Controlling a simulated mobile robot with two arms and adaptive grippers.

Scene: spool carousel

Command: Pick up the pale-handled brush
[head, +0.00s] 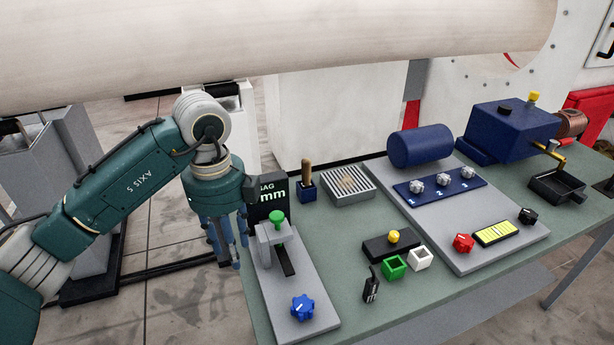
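A tan wooden handle (306,172), which looks like the pale-handled brush, stands upright in a small dark blue holder (307,192) near the back left of the green table. Its lower end is hidden in the holder, so I see no bristles. My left gripper (226,260) points down at the table's left edge, left of the handle and apart from it. The blue fingers show side-on and partly overlap. I cannot tell how far apart they are, and I see nothing held. My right gripper is not in view.
A grey gauge stand (295,325) with a green knob and black sign (269,190) is between my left gripper and the handle. A slatted grey box (349,198) stands right of the handle. A large pale roll (250,45) spans above. Table (335,245) is bare in front of the holder.

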